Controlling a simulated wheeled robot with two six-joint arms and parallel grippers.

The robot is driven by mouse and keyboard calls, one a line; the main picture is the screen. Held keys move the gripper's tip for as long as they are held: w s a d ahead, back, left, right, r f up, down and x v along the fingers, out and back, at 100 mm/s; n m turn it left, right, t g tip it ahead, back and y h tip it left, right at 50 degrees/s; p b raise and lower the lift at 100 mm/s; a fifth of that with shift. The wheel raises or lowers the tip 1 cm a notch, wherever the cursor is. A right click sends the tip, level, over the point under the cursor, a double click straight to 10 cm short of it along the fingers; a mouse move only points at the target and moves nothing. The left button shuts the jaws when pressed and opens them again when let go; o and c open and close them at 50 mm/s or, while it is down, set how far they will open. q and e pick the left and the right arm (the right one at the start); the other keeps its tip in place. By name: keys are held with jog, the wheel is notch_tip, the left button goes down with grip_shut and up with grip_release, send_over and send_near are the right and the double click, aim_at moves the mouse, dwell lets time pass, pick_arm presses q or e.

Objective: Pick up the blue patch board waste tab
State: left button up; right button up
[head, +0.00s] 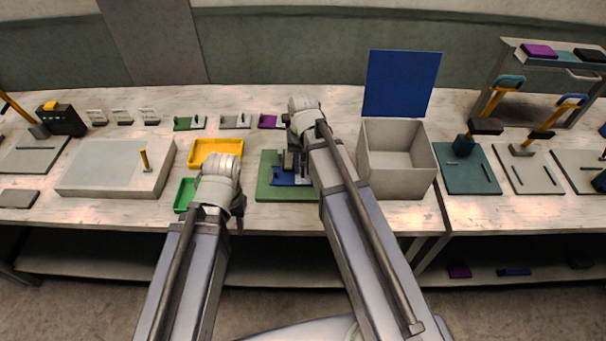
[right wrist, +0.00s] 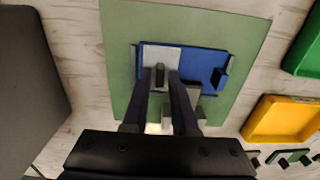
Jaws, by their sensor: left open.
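The blue patch board (right wrist: 207,62) lies on a green mat (right wrist: 120,40) in the right wrist view. A pale grey piece (right wrist: 168,54) covers part of the board, and a small dark grey upright tab (right wrist: 160,74) stands on it. My right gripper (right wrist: 160,78) is open, its fingers on either side of this tab with gaps showing. In the head view the board (head: 284,181) is partly hidden by my right gripper (head: 290,160). My left gripper (head: 239,221) is by the table's front edge, open, small and partly hidden by its wrist.
A yellow tray (head: 216,144) and a green tray (head: 184,196) stand left of the mat. A white open box (head: 396,190) stands to the right, with a blue panel (head: 402,83) behind it. Small coloured dies (head: 236,121) line the back. A large grey block (head: 115,168) is further left.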

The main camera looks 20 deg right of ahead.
grip_shut()
dwell(0.4)
notch_tip(320, 180, up, 17)
jog(key=p, duration=1.7)
jog(key=b, duration=1.2)
send_over(303, 169)
notch_tip(303, 169, down, 12)
jog(key=shift+f, duration=0.2)
jog(key=shift+r, duration=0.1)
